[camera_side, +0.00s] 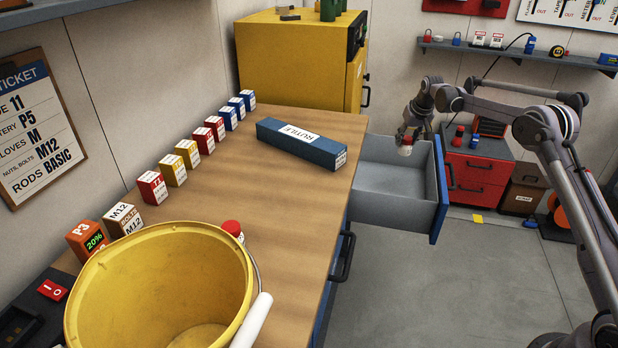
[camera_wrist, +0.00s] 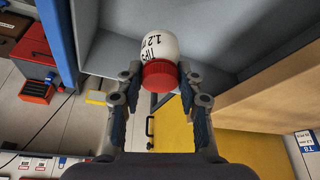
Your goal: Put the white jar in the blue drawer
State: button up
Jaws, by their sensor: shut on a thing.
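The white jar (camera_wrist: 153,50) has a red lid and black lettering reading "TIPS 1.2". My gripper (camera_wrist: 160,92) is shut on it near the red lid in the wrist view. In the side view my gripper (camera_side: 408,132) holds the jar (camera_side: 405,150) over the open blue drawer. The drawer (camera_side: 438,195) has a blue front and a grey inside, and it is pulled out from the wooden bench. The drawer floor that shows is bare. I cannot tell exactly how high the jar is above it.
The wooden bench (camera_side: 250,190) carries a row of small boxes, a blue RUTILE box (camera_side: 300,142) and a yellow bucket (camera_side: 160,290). A yellow cabinet (camera_side: 290,60) stands behind. A red drawer unit (camera_side: 475,172) stands beyond the blue drawer. The floor in front is clear.

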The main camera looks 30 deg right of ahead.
jog(key=shift+w+d+f, duration=0.1)
jog(key=shift+d+f, duration=0.5)
jog(key=shift+f, duration=1.5)
jog(key=shift+d+f, duration=0.55)
jog(key=shift+f, duration=1.5)
jog(key=shift+w+d+f, duration=0.1)
jog(key=shift+d+f, duration=0.5)
jog(key=shift+f, duration=1.5)
jog(key=shift+s, duration=0.1)
jog(key=o, duration=1.2)
jog(key=shift+f, duration=0.1)
